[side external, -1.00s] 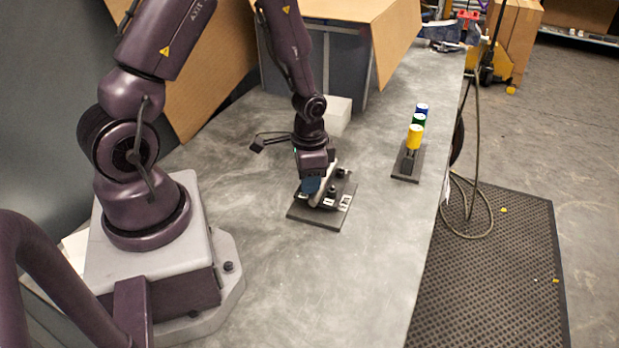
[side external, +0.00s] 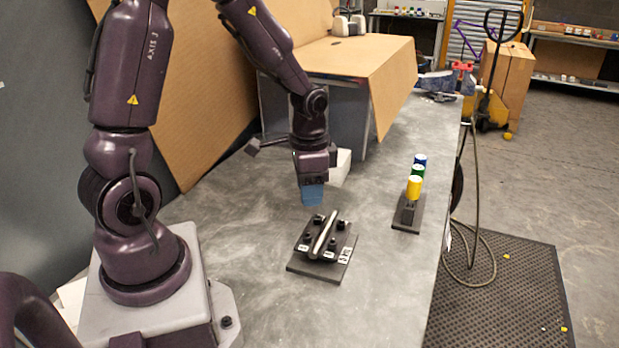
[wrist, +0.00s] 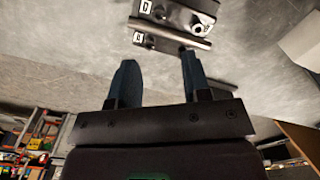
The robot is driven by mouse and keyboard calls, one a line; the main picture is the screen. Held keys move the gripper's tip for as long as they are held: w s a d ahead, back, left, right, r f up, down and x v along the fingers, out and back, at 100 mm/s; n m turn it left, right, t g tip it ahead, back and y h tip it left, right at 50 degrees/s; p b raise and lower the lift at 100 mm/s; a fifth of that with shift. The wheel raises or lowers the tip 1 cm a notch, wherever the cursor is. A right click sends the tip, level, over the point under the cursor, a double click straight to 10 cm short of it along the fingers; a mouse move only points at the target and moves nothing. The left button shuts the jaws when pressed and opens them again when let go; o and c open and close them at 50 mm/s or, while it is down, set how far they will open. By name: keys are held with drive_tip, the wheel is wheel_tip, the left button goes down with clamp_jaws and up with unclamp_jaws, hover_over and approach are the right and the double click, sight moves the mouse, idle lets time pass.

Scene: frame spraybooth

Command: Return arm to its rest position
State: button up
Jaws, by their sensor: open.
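My gripper (side external: 312,195) is raised above the grey table (side external: 240,290), pointing down, with clear space below its blue fingers. In the wrist view the two fingers of my gripper (wrist: 158,75) stand apart with nothing between them. A black fixture plate (side external: 318,270) with several dark knobs and white labels lies below it. A light metal bar (side external: 322,235) lies across the fixture, apart from my gripper. In the wrist view the bar (wrist: 170,32) lies beyond the fingertips.
A dark stand with yellow, green and blue capped cylinders (side external: 414,187) is at the right of the table. A cardboard-topped grey booth (side external: 350,60) stands behind my gripper, with a white block (side external: 341,165) near it. A black mat (side external: 500,300) covers the floor at right.

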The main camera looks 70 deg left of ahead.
wheel_tip(320, 180, up, 2)
drive_tip(key=shift+r, duration=0.15)
idle(0.3)
drive_tip(key=s+d+r+n+t, duration=0.1)
drive_tip(key=s+d+r, duration=0.3)
drive_tip(key=r, duration=0.4)
drive_tip(key=s+d+r+n+t, duration=0.1)
drive_tip(key=s+d+r+t, duration=0.3)
drive_tip(key=r, duration=0.4)
drive_tip(key=shift+s+d+t, duration=0.3)
drive_tip(key=shift+s+d, duration=0.45)
drive_tip(key=shift+d, duration=0.3)
